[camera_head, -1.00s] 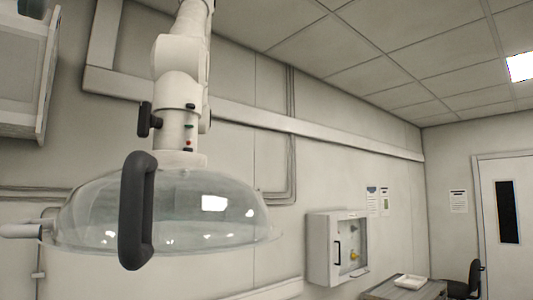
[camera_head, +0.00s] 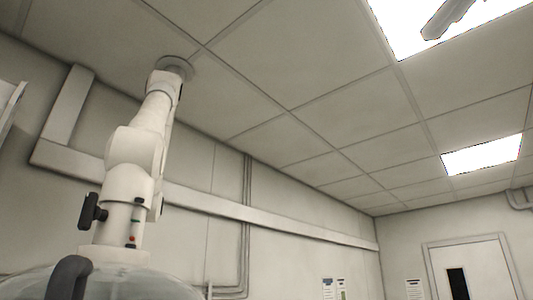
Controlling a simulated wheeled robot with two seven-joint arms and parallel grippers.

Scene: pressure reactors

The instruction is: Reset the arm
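A white jointed arm (camera_head: 136,150) hangs from a round mount (camera_head: 175,67) on the ceiling at the left. It slopes down to the left through a thick elbow joint. Its lower section carries a black knob (camera_head: 92,211) and small coloured buttons (camera_head: 132,238). A clear dome hood (camera_head: 135,284) is fixed at its lower end, mostly cut off by the bottom edge. A dark curved handle (camera_head: 68,278) stands in front of the dome, also cut off. I make out neither of my grippers in this view.
A grey elongated shape (camera_head: 447,17) crosses the bright ceiling light panel (camera_head: 405,40) at the top right; I cannot tell what it is. A wall rail (camera_head: 255,215) runs behind the arm. A door (camera_head: 472,270) is at the far right. The space right of the arm looks open.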

